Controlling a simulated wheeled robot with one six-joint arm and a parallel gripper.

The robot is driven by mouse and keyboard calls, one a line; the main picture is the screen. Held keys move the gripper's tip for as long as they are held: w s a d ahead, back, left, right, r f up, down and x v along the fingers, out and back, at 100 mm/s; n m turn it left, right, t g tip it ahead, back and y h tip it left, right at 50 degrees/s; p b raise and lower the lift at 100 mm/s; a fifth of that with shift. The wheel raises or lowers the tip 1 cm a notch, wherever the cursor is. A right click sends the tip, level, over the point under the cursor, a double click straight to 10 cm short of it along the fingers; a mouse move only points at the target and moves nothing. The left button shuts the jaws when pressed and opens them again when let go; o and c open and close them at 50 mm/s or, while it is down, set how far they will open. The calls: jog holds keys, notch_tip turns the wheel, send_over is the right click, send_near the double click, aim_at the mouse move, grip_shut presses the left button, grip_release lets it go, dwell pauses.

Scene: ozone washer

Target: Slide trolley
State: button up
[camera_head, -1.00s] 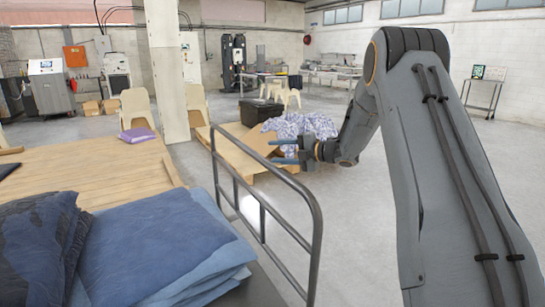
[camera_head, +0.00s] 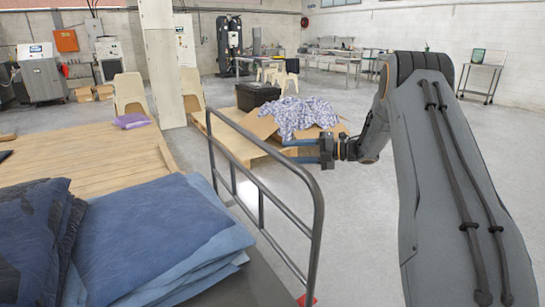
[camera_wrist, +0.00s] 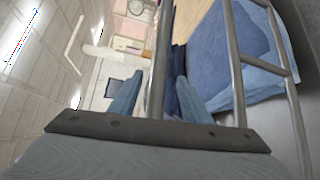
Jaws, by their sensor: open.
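The trolley has a grey metal handle rail (camera_head: 267,152) standing upright at one end of its dark platform (camera_head: 262,290). Folded blue denim (camera_head: 150,235) is stacked on it. In the wrist view, a bar of the rail (camera_wrist: 160,60) runs in line with the gap between my two fingers (camera_wrist: 157,96). I cannot tell how deep the bar sits between them. No hold on the bar is visible. The trolley's wheels are hidden.
A wooden pallet table (camera_head: 90,165) with a purple bundle (camera_head: 131,120) lies left, past the denim. An open cardboard box (camera_head: 262,125) with patterned cloth (camera_head: 303,117) lies beyond the rail. A pillar (camera_head: 163,70) stands behind. The floor (camera_head: 365,230) right of the rail is clear.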

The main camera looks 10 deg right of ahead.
aim_at(273, 152)
jog(key=x, duration=0.7)
jog(key=shift+w+a+p, duration=0.1)
jog(key=shift+a+p, duration=0.15)
jog(key=shift+p, duration=0.15)
jog(key=shift+d, duration=0.1)
grip_shut()
